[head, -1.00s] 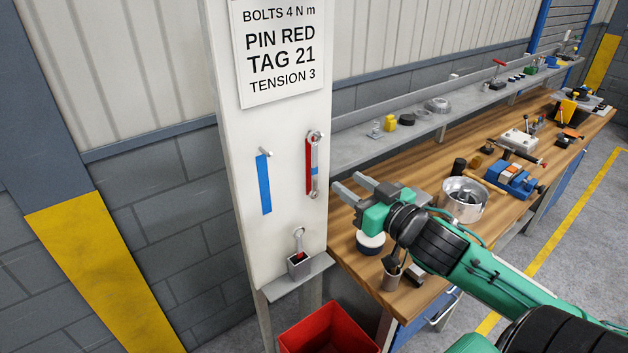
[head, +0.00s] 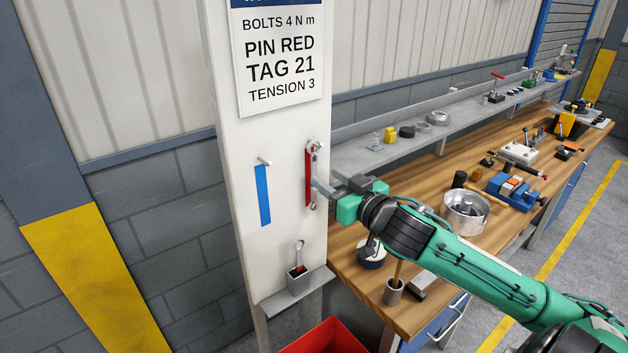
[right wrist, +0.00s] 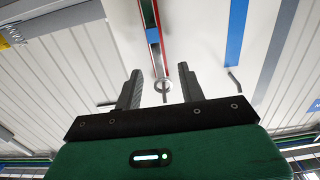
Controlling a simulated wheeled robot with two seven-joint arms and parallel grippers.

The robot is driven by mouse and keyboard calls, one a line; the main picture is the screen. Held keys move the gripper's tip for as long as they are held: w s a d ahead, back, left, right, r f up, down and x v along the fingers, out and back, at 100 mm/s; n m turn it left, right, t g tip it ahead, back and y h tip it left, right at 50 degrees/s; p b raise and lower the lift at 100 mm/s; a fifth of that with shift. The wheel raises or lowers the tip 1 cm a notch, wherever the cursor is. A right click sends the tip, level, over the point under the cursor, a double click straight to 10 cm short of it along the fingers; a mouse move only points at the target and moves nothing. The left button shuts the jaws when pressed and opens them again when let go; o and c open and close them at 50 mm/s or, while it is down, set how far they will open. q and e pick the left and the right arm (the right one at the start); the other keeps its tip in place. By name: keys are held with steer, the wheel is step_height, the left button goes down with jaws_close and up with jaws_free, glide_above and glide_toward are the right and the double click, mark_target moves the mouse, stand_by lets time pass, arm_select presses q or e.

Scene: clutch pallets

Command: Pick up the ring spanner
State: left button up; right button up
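The ring spanner (head: 314,162) is silver and hangs upright from a peg on the white post, in front of a red strip. Its middle is partly hidden by my right gripper (head: 322,182) in the head view. In the right wrist view the spanner (right wrist: 154,40) shows beyond and between the two spread fingers of my right gripper (right wrist: 160,88), with a ring end near the peg. The fingers are open, with a gap on both sides of the spanner. I cannot tell how far the fingertips are from it in depth. My left gripper is not in view.
A blue strip (head: 263,195) hangs under another peg to the left. A small grey holder (head: 298,281) with a ring-ended tool sits on a ledge below. A red bin (head: 325,340) stands under it. The wooden bench (head: 345,262) with tools lies right.

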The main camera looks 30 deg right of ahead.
mark_target(315, 169)
steer(key=shift+w+r+p, duration=0.2)
steer(key=shift+w+p, duration=0.15)
steer(key=shift+w, duration=0.1)
steer(key=w+p, duration=0.2)
steer(key=w, duration=0.1)
steer(key=shift+f, duration=0.1)
steer(key=shift+w+f, duration=0.2)
steer(key=shift+w, duration=0.35)
steer(key=shift+c, duration=0.2)
jaws_close()
